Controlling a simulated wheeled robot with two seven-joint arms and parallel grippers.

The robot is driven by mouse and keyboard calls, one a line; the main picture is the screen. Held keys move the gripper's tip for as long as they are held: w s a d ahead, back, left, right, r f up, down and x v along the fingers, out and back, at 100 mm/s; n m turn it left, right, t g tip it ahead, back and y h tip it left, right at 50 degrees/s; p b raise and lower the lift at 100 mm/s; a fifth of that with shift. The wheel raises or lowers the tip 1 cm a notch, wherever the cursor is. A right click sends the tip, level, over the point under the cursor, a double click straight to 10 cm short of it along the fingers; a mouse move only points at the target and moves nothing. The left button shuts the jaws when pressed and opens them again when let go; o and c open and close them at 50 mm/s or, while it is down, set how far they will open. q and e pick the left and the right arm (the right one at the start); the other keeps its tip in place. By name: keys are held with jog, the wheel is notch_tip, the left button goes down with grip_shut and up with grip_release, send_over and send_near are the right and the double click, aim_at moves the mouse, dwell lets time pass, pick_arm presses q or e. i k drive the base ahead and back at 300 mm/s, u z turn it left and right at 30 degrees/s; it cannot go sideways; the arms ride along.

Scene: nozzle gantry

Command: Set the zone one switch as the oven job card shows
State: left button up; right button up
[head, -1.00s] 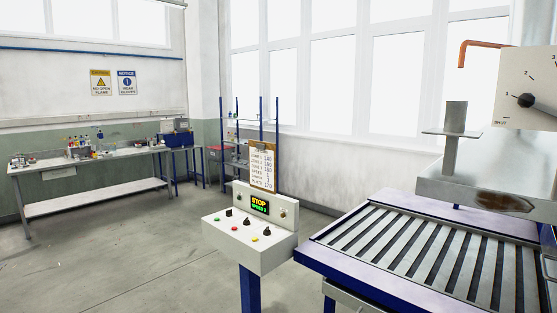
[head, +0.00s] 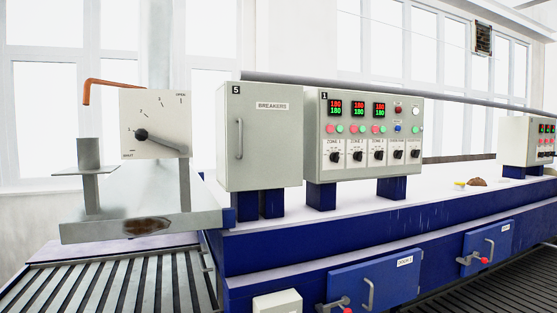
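The control panel, a grey box marked 1 (head: 409,114), stands on blue feet on the oven housing. A row of black rotary switches runs along its lower part. The zone one switch (head: 335,156) is the leftmost, under a label that seems to read ZONE 1; its knob setting is too small to tell. Three displays sit above, and the leftmost one (head: 334,108) shows red 180 over green 180. The job card is out of view now. Neither of my grippers is in view.
A grey breaker box marked 5 (head: 262,140) stands left of the panel. A dial plate (head: 155,110) and slatted conveyor (head: 110,285) are at the left. Blue doors with handles (head: 375,280) are below. A second panel (head: 525,140) is far right.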

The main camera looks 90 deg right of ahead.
aim_at(334, 157)
jog(key=u, duration=0.8)
jog(key=k, duration=0.95)
jog(key=z, duration=3.05)
jog(key=i, duration=0.8)
